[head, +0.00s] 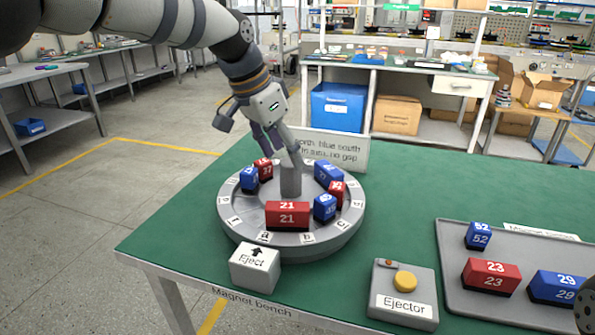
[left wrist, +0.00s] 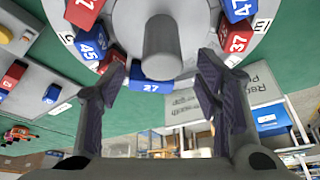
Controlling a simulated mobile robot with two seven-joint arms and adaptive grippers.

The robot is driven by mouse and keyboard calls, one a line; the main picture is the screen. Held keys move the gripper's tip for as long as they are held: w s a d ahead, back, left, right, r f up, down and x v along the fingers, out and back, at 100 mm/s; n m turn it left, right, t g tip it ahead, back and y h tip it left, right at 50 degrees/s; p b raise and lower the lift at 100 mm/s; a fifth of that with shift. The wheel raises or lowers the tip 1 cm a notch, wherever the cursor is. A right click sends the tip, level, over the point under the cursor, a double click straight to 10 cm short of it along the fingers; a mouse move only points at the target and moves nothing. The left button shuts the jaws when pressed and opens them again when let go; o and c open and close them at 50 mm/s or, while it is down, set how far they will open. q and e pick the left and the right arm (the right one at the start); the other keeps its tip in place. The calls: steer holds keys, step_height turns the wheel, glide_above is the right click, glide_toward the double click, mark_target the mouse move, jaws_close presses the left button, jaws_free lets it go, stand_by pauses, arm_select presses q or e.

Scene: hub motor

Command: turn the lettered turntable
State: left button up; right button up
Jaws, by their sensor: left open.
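The round grey turntable (head: 232,222) lies on the green bench, with letter tags such as a, b and c around its rim and a grey post (head: 290,182) at its centre. Red and blue numbered magnet blocks sit in a ring around the post: a red 21 (head: 287,216) at the front, a blue block (head: 325,207) to its right, a blue 27 (left wrist: 152,86) at the back. My left gripper (head: 283,146) is open above the turntable's back, by the post's top. In the left wrist view its fingers are apart, with the post beyond them; contact is unclear.
An Eject sign block (head: 254,268) stands at the turntable's front; an Ejector box with a yellow button (head: 404,281) is to the right. A grey tray (head: 455,302) holds more blocks. A lettered sign (head: 350,152) stands behind.

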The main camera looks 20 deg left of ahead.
mark_target(295, 176)
arm_select(q)
steer(key=x, duration=0.8)
steer(key=shift+r, duration=0.1)
steer(key=shift+c, duration=0.4)
jaws_close()
